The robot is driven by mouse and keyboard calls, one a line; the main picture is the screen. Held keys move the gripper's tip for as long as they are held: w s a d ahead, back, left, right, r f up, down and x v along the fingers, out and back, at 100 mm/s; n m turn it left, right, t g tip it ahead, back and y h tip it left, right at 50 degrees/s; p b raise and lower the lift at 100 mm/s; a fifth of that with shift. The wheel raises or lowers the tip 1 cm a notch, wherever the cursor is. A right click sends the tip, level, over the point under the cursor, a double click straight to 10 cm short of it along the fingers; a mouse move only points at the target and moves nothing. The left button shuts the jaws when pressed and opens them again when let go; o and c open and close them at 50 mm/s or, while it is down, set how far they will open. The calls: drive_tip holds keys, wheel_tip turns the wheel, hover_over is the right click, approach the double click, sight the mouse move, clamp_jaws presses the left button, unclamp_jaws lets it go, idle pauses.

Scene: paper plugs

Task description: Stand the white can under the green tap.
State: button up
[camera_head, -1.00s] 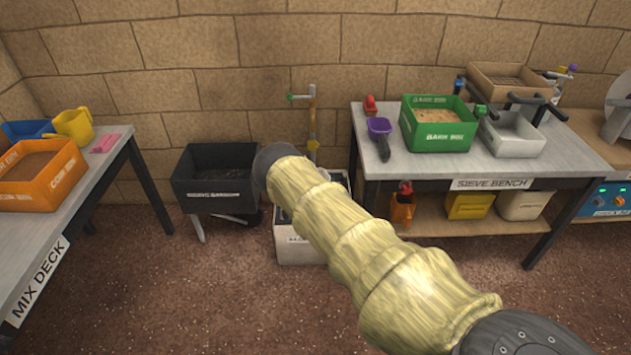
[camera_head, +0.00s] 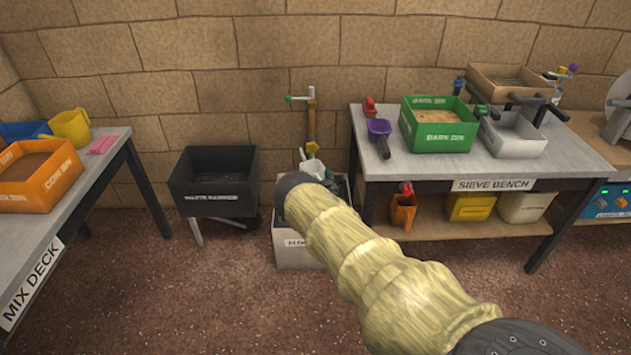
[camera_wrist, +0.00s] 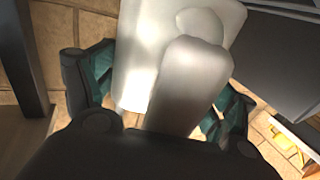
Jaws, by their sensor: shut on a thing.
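The white can (camera_head: 313,167) shows just beyond the end of my arm in the head view, its lower part hidden. In the wrist view the white can (camera_wrist: 140,55) fills the upper middle, and its pale handle runs between the teal-padded fingers. My gripper (camera_wrist: 162,92) is shut on the white can; the head view hides the fingers behind my arm. The green tap (camera_head: 290,98) is on a pipe at the back wall, above the can in the picture. The spot below the tap is partly hidden by the can and arm.
A pale labelled crate (camera_head: 296,252) stands on the floor below the can. A black wheeled bin (camera_head: 214,185) is left of it. The sieve bench (camera_head: 490,184) is close on the right; the mix deck (camera_head: 35,285) is at left.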

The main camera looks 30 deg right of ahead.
drive_tip(key=shift+f, duration=0.85)
drive_tip(key=shift+r, duration=0.1)
drive_tip(key=shift+f+b, duration=0.35)
drive_tip(key=shift+b, duration=0.05)
drive_tip(key=shift+f+b, duration=0.15)
drive_tip(key=shift+b, duration=0.15)
drive_tip(key=o, duration=1)
drive_tip(key=shift+s+f, duration=0.1)
drive_tip(key=shift+s, duration=0.05)
drive_tip(key=shift+o, duration=0.2)
drive_tip(key=shift+a, duration=0.1)
